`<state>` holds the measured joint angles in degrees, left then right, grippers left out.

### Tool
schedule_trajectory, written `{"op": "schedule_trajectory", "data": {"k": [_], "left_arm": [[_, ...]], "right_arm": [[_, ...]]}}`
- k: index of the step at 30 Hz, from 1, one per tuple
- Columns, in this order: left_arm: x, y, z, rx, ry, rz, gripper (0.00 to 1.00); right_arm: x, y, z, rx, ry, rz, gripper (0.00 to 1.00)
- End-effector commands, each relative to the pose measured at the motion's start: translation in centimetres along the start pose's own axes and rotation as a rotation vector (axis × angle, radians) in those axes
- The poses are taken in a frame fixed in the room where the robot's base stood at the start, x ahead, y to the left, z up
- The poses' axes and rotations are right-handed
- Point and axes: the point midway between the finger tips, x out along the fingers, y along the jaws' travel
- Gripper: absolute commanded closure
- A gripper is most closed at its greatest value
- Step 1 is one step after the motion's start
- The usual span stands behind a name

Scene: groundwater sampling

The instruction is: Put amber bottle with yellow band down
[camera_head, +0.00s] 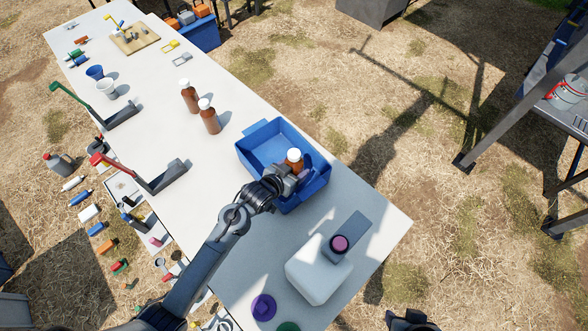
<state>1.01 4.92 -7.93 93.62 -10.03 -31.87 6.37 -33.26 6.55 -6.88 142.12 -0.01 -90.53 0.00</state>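An amber bottle with a white cap (294,157) is upright in or just above the right part of the blue tray (258,134). My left gripper (293,176) reaches in from the lower left and is closed around this bottle. The gripper hides the bottle's lower part, so I cannot see a yellow band or tell whether its base touches the tray floor. Two more amber bottles with white caps, one (189,97) behind the other (209,118), stand on the table left of the tray. A dark part of my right arm shows at the bottom edge; its fingers are not clear.
A white jug with a purple cap (318,270) stands on the long white table (235,65) in front of the tray. Red-handled (150,175) and green-handled (108,115) tools lie along the left edge. The tray's left part is empty.

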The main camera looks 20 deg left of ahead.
Motion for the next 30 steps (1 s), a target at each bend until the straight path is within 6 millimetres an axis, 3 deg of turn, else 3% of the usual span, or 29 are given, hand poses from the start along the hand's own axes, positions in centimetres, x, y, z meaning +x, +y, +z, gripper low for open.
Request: {"op": "schedule_trajectory", "data": {"k": [25,26,30], "left_arm": [[0.6,0.0,1.0,0.001,0.005,0.000,0.79],[0.6,0.0,1.1,0.001,0.002,0.000,0.29],[0.6,0.0,1.1,0.001,0.002,0.000,0.08]], "right_arm": [[0.2,0.2,0.1,-0.009,-0.002,0.007,0.57],[0.2,0.2,0.1,-0.009,-0.002,0.007,0.57],[0.2,0.1,0.1,-0.007,-0.001,0.005,0.57]]}}
